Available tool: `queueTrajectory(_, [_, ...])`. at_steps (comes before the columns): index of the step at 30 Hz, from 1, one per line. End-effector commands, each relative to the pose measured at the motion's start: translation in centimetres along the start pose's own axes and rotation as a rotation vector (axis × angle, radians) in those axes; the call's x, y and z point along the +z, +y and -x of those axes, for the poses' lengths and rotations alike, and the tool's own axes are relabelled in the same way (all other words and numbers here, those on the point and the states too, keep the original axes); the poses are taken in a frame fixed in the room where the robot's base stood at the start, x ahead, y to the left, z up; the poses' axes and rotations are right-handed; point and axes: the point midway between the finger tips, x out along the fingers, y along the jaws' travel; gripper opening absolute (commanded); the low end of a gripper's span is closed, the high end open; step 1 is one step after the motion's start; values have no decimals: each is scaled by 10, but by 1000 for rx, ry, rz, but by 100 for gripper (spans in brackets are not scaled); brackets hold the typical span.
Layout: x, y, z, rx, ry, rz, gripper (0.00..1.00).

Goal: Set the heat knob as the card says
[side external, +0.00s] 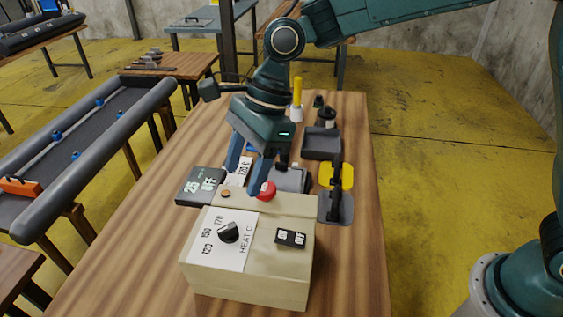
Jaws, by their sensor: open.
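The black heat knob (229,232) sits on a white dial plate (229,256) on the sloped front of a beige box (250,287). The dial is marked 120, 150 and 170 with "HEAT C". I cannot tell for sure which mark the knob points at. A white card (243,166) lies behind the box and seems to read "120 C"; my gripper partly hides it. My gripper (245,176) is open and empty, fingers pointing down, above the rear of the box and apart from the knob.
The box also carries a red button (267,189) and an ON/OFF switch (290,238). A dark display (200,187) reading "25 OFF" stands at its left. The table's front left is clear.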

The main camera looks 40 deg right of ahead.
Motion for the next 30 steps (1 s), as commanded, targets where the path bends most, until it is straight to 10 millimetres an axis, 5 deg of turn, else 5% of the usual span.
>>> queueTrajectory(6, [0,-1,32,-4,0,0,55])
queueTrajectory(30, [-52,27,99,-129,66,369,55])
